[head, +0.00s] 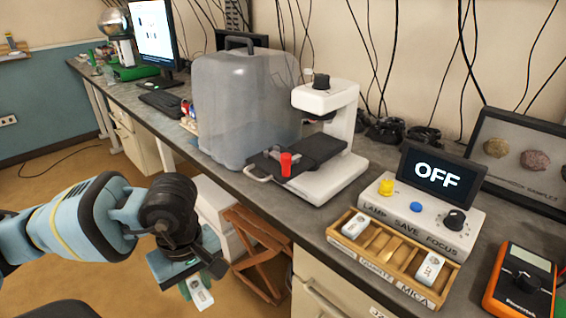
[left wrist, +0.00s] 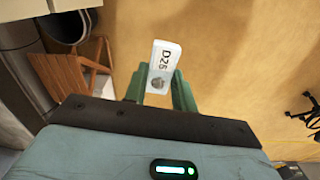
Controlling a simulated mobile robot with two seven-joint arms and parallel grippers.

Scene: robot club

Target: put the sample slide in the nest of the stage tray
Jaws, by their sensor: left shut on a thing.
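My left gripper (head: 195,281) is shut on a white sample slide (head: 200,294) and holds it out in front of the bench, over the floor. In the left wrist view the slide (left wrist: 163,68) sits between the two green fingers (left wrist: 159,90); it is marked D25 and has a grey spot. My right gripper is not in view.
A wooden slide rack (head: 381,262) with several slots holds other slides near the bench's front edge. A control box (head: 425,217) with an OFF screen stands behind it. A translucent cover (head: 240,100) stands left of the microscope. A wooden stool (head: 255,250) is below.

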